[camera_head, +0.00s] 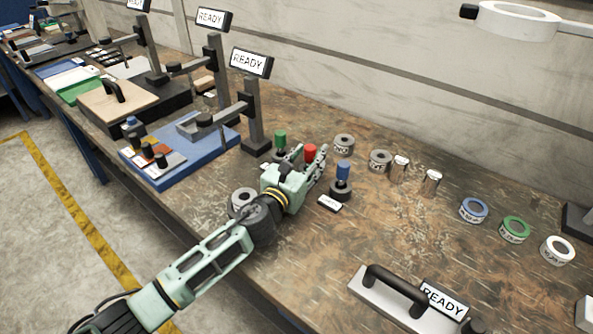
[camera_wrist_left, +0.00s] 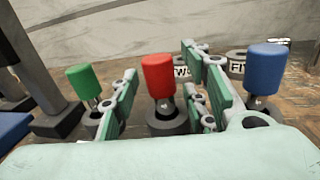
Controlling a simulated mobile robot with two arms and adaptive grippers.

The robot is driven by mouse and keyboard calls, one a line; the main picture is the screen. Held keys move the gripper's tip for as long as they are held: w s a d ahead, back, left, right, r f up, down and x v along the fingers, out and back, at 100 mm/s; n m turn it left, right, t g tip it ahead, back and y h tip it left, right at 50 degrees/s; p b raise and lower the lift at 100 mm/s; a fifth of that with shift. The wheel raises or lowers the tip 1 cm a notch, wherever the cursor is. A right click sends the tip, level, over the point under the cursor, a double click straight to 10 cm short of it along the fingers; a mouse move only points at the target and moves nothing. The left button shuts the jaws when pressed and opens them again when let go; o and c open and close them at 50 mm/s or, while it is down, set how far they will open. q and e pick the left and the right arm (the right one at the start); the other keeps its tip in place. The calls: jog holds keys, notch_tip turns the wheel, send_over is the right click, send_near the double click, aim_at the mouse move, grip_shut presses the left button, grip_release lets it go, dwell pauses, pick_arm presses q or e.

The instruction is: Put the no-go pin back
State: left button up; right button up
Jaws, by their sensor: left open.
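The red pin (camera_head: 310,150), which I take to be the no-go pin, stands upright in a dark round holder (camera_wrist_left: 166,122) on the bench. In the left wrist view its red handle (camera_wrist_left: 158,76) shows between my fingers, with a short metal shank below. My left gripper (camera_head: 308,161) is open, one finger on each side of the red pin; I cannot tell whether either touches it. A green pin (camera_head: 280,138) stands in a holder on the left and a blue pin (camera_head: 343,170) in one on the right. My right gripper is out of view.
Labelled rings (camera_head: 380,160) and small metal cylinders (camera_head: 432,182) stand right of the pins. A blue fixture plate (camera_head: 222,140) with a READY post (camera_head: 252,115) is close on the left. A black-handled plate (camera_head: 375,305) lies at the front.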

pick_arm(q)
jog(key=v, duration=1)
jog(key=shift+s+a, duration=0.1)
jog(key=shift+s, duration=0.05)
jog(key=shift+s+a, duration=0.15)
jog(key=shift+s, duration=0.2)
